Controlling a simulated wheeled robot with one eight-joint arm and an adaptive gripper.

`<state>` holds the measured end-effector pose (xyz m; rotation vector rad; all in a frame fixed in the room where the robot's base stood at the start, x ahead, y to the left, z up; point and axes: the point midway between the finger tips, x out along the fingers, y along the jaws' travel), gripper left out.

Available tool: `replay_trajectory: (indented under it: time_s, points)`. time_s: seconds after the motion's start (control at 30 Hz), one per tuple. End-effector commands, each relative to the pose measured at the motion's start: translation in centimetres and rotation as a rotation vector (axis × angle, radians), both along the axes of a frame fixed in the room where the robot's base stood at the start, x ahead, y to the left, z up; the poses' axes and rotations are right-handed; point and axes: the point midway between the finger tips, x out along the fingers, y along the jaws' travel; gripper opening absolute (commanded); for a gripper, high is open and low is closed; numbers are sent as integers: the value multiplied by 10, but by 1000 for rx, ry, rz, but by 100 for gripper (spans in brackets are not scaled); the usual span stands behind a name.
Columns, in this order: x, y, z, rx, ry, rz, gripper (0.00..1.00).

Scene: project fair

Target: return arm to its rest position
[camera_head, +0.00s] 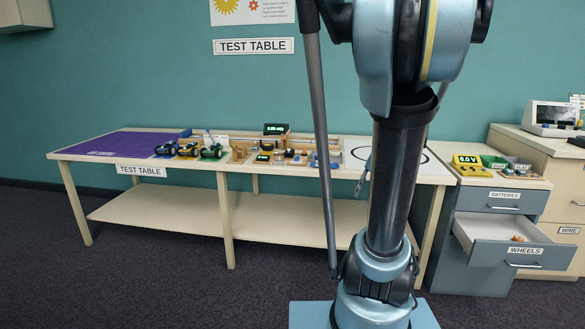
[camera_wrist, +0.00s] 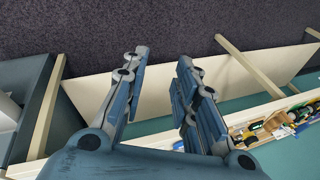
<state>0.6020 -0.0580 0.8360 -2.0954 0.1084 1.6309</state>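My gripper (camera_wrist: 162,62) shows in the wrist view with its two blue-grey fingers apart and nothing between them. Past the fingers are the pale lower shelf of the test table and the dark carpet. In the head view my arm rises in front of the right part of the test table (camera_head: 180,200). A small blue-grey piece, seemingly a fingertip of my gripper (camera_head: 364,177), shows just left of my column; the rest is hidden behind it.
Small cars (camera_head: 188,150), a display (camera_head: 275,129) and other gear stand on the tabletop. The wheels drawer (camera_head: 495,253) is pulled out at the right, with a small orange item inside. A yellow meter (camera_head: 470,166) stands on that cabinet. Carpet (camera_head: 150,280) at front left is clear.

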Motion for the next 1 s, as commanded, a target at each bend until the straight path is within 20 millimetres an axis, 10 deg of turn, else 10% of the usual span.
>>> replay_trajectory:
  time_s: [0.6, 1.0]
  points:
    - [-136, 59, -50, -246, 48, 299, 27]
    - [-170, 58, -73, -331, 50, 390, 27]
